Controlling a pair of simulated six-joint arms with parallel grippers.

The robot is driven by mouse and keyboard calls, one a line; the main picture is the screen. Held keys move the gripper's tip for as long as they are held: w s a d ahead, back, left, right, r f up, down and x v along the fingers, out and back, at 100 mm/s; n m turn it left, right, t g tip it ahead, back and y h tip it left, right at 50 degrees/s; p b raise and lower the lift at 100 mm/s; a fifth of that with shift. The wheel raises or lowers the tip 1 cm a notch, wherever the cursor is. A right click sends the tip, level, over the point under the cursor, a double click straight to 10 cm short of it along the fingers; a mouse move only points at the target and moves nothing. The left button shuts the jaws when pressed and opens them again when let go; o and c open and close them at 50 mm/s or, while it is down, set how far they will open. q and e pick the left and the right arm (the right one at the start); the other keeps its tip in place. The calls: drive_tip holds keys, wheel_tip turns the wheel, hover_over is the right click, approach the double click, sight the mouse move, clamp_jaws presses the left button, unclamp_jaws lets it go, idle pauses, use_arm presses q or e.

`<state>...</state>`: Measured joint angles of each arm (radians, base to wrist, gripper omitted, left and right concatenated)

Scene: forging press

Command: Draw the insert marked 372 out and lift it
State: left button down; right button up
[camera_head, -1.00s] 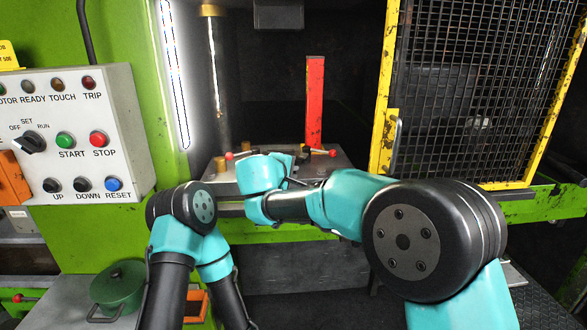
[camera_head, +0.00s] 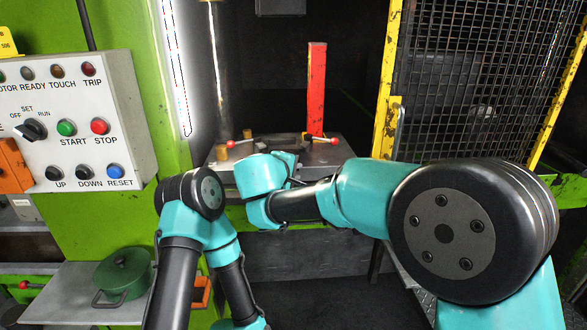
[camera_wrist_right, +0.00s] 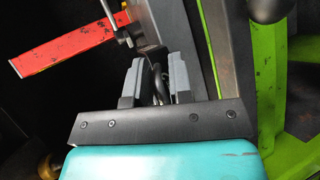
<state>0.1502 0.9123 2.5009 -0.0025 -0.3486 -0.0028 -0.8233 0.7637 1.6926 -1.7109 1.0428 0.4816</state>
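My right gripper (camera_head: 296,165) is at the front of the press bed (camera_head: 325,155), its fingers mostly hidden by my wrist. In the right wrist view the two grey fingers of this gripper (camera_wrist_right: 157,83) stand apart, with a dark loop-shaped handle (camera_wrist_right: 157,72) between them. I see a gap beside the loop and no clear grip on it. A dark flat block (camera_head: 278,141) lies on the bed beyond my wrist, between red-knobbed levers. No 372 mark is readable, so I cannot tell whether this is the insert. My left gripper is outside the view; only my left arm shows.
A red upright post (camera_head: 316,90) stands on the bed and also shows in the wrist view (camera_wrist_right: 68,42). A yellow-framed mesh guard (camera_head: 480,80) is at right. A button panel (camera_head: 80,125) is at left. A green pot (camera_head: 123,273) stands on the low shelf.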

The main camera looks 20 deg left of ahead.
drive_tip(key=o, duration=0.4)
drive_tip(key=shift+r, duration=0.15)
drive_tip(key=shift+o, duration=0.2)
drive_tip(key=v, duration=1.7)
drive_tip(key=shift+s, duration=0.2)
drive_tip(key=shift+d, duration=0.1)
